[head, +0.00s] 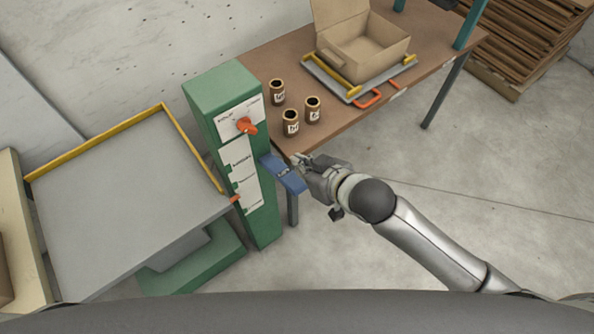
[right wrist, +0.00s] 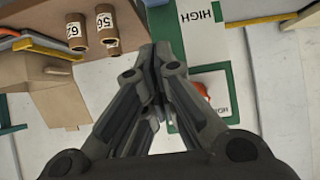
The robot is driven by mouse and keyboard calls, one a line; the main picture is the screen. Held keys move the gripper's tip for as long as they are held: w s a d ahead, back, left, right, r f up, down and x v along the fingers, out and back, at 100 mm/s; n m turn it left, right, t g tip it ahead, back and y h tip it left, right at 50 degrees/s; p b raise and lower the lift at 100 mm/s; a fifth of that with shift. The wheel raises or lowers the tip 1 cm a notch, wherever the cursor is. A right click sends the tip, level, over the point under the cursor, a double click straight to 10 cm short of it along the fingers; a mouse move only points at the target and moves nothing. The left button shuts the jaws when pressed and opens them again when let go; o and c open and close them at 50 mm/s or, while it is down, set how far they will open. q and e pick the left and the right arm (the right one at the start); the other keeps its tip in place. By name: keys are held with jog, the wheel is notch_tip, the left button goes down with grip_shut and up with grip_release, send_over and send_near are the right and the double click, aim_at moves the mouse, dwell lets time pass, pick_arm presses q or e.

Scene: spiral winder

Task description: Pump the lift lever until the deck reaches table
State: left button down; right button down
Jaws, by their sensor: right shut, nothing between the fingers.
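The lift's green column (head: 225,130) stands between the grey deck (head: 125,195) and the brown table (head: 350,115). The deck, with yellow side rails, is at the left. A blue lever (head: 284,175) sticks out from the column's right side, beside the table corner. My right gripper (head: 297,160) is at the outer end of the lever in the head view, shut and empty; I cannot tell whether it touches the lever. In the right wrist view its fingers (right wrist: 158,60) are together in front of the column's white label (right wrist: 208,95). My left gripper is out of view.
An orange knob (head: 246,125) and a small orange pointer (head: 235,199) are on the column.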

aim_at(297, 182)
jog(key=x, duration=0.4)
jog(key=shift+w+p, duration=0.1)
jog(key=shift+p, duration=0.2)
jog(key=f, duration=0.2)
jog(key=f+p, duration=0.1)
jog(key=shift+s+d+f, duration=0.1)
jog(key=shift+s+d, duration=0.15)
jog(key=shift+s, duration=0.15)
jog(key=shift+s+d+f, duration=0.1)
jog(key=shift+s+f, duration=0.1)
jog(key=shift+f, duration=0.25)
jog(key=shift+f, duration=0.1)
